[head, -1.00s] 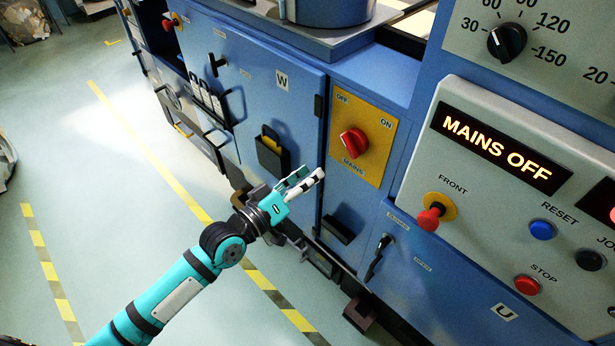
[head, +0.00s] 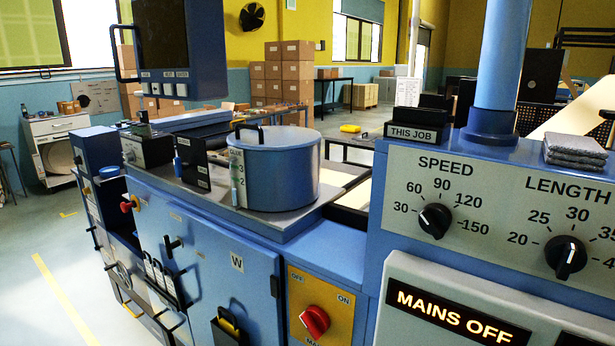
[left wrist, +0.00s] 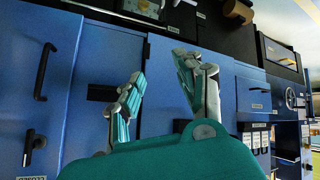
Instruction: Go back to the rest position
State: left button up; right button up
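My left gripper (left wrist: 163,88) shows in the left wrist view with its two teal and grey fingers spread apart and nothing between them. Blue cabinet fronts lie beyond the fingers; I cannot tell the exact gap. Neither gripper shows in the head view. The head view shows the blue machine, with its cabinet door (head: 210,262) marked W, the red mains switch (head: 314,321) on a yellow plate, and a lit display (head: 458,314) reading MAINS OFF.
A blue drum (head: 276,172) stands on the machine top. A speed knob (head: 435,221) and a length knob (head: 566,257) are on the right panel. Black handles (left wrist: 42,72) stick out from the cabinets near my left gripper. Open floor (head: 40,240) lies at the left.

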pick_arm(q)
jog(key=s+a+f+m+g+y, duration=0.1)
jog(key=s+f+g, duration=0.1)
jog(key=s+f, duration=0.4)
jog(key=s+a+f+m+g, duration=0.1)
jog(key=s+f+g, duration=0.2)
jog(key=s, duration=1.4)
jog(key=s+a+f+m+g+y, duration=0.1)
jog(key=s+f+g, duration=0.2)
jog(key=s+f, duration=0.6)
jog(key=shift+s+a+f+y, duration=0.3)
jog(key=shift+s+f, duration=0.1)
jog(key=shift+s, duration=0.8)
jog(key=shift+w, duration=0.1)
